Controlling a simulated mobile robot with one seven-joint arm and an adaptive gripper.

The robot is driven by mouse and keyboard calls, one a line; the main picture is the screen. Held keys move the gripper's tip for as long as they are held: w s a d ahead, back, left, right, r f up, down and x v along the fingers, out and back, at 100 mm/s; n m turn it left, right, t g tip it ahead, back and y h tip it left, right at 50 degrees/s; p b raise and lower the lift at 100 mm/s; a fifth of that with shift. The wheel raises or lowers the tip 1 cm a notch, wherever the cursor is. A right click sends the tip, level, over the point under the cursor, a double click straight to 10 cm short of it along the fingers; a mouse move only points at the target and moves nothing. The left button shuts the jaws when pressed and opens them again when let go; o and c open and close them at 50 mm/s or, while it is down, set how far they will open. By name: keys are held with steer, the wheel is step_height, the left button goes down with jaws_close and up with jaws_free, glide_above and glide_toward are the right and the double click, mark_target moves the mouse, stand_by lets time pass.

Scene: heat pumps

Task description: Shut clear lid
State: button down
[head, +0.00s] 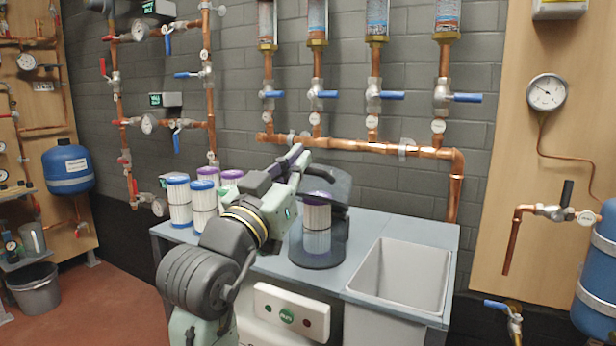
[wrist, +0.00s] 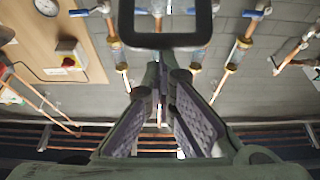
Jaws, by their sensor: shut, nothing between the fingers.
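A dark, see-through housing (head: 335,248) stands on the grey bench and holds a pleated white filter with a purple cap (head: 317,226). The smoky clear lid (head: 338,184) shows above the housing, behind my gripper; its exact angle is hard to tell. My gripper (head: 299,154) is shut and empty, raised above and to the left of the housing, close to the lid in the picture. I cannot tell whether it touches the lid. In the wrist view my fingers (wrist: 158,72) are together, with a dark squared loop (wrist: 165,41) in front of them.
Several filters with blue or purple caps (head: 179,200) stand at the bench's left. A grey sink basin (head: 398,278) is to the right of the housing. Copper pipes (head: 375,147) with blue-handled valves run along the wall behind. A wall gauge (head: 546,92) hangs at right.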

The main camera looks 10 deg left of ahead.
steer(key=s+a+f+t+h+b, duration=0.1)
steer(key=s+f+t+b, duration=0.3)
steer(key=f+b, duration=0.5)
steer(key=shift+a+f+b, duration=0.15)
steer(key=shift+f+b, duration=0.15)
steer(key=shift+b, duration=0.9)
